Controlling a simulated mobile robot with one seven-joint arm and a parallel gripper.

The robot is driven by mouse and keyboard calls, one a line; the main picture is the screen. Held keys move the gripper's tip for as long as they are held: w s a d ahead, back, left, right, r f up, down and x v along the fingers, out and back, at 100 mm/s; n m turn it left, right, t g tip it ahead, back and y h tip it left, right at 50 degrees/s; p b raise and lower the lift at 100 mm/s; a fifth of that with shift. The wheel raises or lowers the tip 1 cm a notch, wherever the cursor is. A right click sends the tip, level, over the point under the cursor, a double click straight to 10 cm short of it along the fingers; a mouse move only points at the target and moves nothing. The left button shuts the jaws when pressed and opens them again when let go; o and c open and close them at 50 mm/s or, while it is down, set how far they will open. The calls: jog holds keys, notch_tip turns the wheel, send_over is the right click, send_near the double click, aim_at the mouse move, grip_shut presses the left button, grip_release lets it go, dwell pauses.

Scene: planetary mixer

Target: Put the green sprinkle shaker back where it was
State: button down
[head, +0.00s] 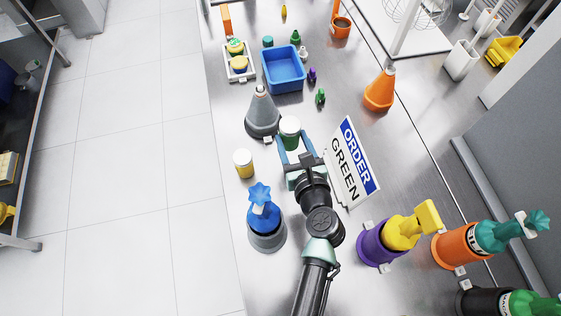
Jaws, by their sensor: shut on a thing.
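The green sprinkle shaker (289,134) is a small cylinder with a white top and a green body, in the middle of the head view. My gripper (288,143) is shut on it, with one blue finger on each side. The shaker looks upright. I cannot tell whether its base touches the table or is slightly above it. A yellow shaker (243,164) with a white top stands on the table to the left of my gripper.
A grey cone (262,113) stands close left of the shaker. The "ORDER GREEN" sign (352,162) is close right. A blue bin (283,69) and an orange cone (380,90) stand farther back. A blue-topped holder (265,225) is front left; a purple holder (378,245) is front right.

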notch_tip(320, 180, down, 10)
jog(key=b, duration=0.4)
jog(key=shift+w+r, duration=0.1)
jog(key=shift+f, duration=0.2)
jog(key=shift+c, duration=1)
grip_release()
jog(key=shift+r, duration=0.15)
